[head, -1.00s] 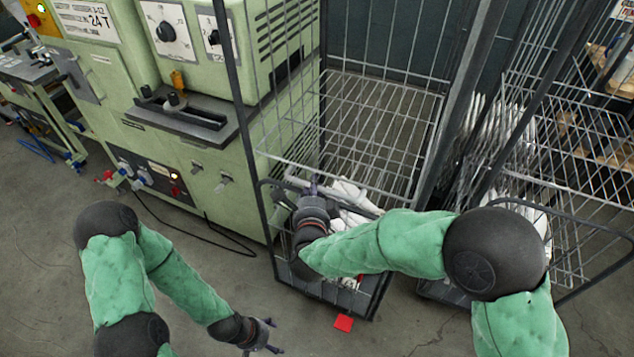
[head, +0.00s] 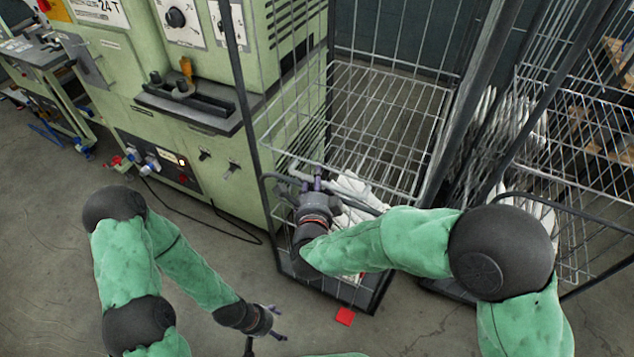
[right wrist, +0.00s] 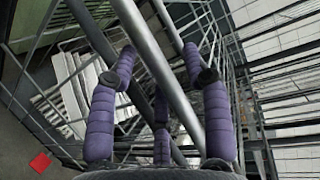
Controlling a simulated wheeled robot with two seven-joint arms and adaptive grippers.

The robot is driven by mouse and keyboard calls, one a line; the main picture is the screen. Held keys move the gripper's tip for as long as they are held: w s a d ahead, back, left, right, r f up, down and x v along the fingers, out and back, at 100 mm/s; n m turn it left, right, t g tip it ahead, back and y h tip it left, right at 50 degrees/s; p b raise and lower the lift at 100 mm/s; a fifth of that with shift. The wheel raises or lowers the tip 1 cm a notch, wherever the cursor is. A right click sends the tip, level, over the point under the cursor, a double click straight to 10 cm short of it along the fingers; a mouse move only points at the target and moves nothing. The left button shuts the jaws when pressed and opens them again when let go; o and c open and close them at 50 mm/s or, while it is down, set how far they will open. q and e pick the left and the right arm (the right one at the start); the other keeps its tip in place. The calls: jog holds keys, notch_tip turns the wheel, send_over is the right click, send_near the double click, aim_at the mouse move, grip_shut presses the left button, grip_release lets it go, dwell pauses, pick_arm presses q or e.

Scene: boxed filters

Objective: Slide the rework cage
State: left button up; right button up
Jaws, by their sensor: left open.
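The nearer wire cage (head: 395,110) stands just right of the green machine in the head view, with a dark frame and white items low inside. I take it for the rework cage, as my right gripper is at its front. My right gripper (head: 316,178) is at the front tube of this cage. In the right wrist view its purple fingers (right wrist: 160,85) stand apart on either side of grey tubes (right wrist: 160,65); a firm grip does not show. My left gripper (head: 277,322) is open and empty, low over the floor left of the cage.
The green machine (head: 190,125) stands close along the cage's left side. A second wire cage (head: 570,120) with white items is close on the right. A red square (head: 345,316) lies on the floor at the cage's front. The floor (head: 60,260) at the left is open.

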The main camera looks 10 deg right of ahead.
jog(key=shift+s, duration=0.1)
jog(key=v, duration=1.1)
jog(key=shift+s, duration=0.4)
jog(key=shift+a+r, duration=0.1)
